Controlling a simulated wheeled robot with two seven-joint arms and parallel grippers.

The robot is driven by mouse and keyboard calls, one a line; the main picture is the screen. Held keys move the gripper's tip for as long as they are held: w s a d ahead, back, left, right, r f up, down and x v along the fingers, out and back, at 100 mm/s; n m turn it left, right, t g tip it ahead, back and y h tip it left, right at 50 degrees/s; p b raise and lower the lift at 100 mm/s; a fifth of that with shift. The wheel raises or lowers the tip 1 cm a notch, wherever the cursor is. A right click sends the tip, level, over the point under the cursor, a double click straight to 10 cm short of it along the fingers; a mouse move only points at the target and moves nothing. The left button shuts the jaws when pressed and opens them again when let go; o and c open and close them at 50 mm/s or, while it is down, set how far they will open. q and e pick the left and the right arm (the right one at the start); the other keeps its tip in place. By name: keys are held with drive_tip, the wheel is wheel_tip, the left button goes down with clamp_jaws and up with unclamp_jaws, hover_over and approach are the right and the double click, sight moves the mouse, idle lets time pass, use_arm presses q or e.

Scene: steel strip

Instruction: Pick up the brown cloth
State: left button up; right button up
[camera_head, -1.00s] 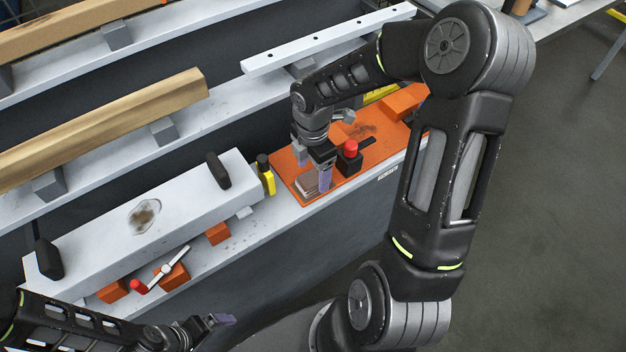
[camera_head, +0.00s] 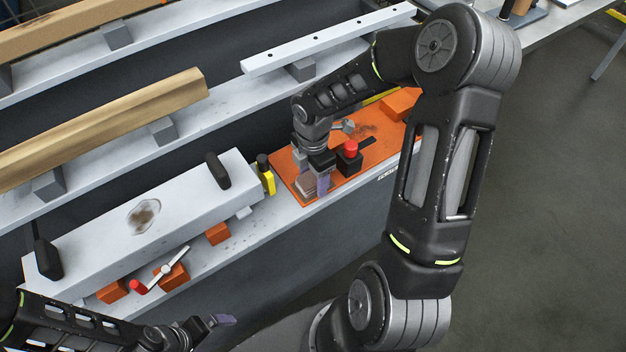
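The brown cloth (camera_head: 304,187) looks like a small folded, greyish-brown pad. It lies at the near left corner of an orange mat (camera_head: 340,186) on the steel bench. My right gripper (camera_head: 312,176) is low over the cloth and appears open. One finger with a purple pad is at the cloth's right side; the other is partly hidden behind the gripper body and cloth. I cannot tell whether either finger touches the cloth. My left gripper (camera_head: 212,325) is at the bottom, away from the cloth; its opening is unclear.
A black block with a red top (camera_head: 350,158) stands just right of my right gripper. A yellow bottle with a black cap (camera_head: 266,176) stands left of the mat. A long steel bar (camera_head: 180,204) with black handles lies further left. An orange block (camera_head: 400,103) is behind.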

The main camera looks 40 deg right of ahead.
sight(312, 177)
drive_tip(key=c, duration=1.2)
drive_tip(key=shift+o, duration=0.2)
drive_tip(key=shift+r, duration=0.1)
wheel_tip(312, 177, up, 10)
drive_tip(key=shift+f+p, duration=0.1)
drive_tip(key=shift+p, duration=0.25)
drive_tip(key=o, duration=0.8)
drive_tip(key=c, duration=0.6)
drive_tip(key=shift+c, duration=0.2)
